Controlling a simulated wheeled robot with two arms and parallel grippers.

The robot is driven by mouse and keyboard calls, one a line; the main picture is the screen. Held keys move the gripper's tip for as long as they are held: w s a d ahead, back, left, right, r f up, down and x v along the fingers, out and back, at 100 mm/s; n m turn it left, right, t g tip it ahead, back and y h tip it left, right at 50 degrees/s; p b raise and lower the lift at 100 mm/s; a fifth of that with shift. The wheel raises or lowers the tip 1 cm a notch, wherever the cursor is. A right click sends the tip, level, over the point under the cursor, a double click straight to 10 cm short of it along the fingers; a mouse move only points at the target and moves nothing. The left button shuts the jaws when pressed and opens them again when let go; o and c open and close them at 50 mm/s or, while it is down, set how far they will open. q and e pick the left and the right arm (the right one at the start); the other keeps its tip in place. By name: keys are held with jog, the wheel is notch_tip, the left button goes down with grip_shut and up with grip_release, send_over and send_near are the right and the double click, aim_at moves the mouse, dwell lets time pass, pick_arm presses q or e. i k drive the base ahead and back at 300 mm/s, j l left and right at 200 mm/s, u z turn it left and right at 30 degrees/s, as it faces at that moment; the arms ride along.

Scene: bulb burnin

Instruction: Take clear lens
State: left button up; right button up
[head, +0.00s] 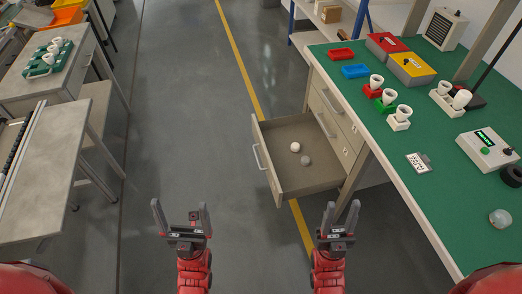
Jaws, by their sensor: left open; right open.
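An open drawer (311,186) under the green-topped bench holds two small round pieces. One is a white piece (295,147) and the other a greyer piece (305,160), just in front of it. A clear, dome-like piece (500,218) lies on the bench top at the far right. I cannot tell for sure which of these is the clear lens. My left gripper (181,214) is open and empty over the floor, left of the drawer. My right gripper (340,216) is open and empty, nearer to me than the drawer. Both are apart from all of these pieces.
The green bench top (440,190) bears red, green and white holders with white cups, a red bin, a blue bin (355,71), lidded red and yellow boxes and a tester box (488,148). Grey tables (40,180) stand at left. The floor between is clear.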

aim_at(500, 219)
jog(key=z, duration=1.95)
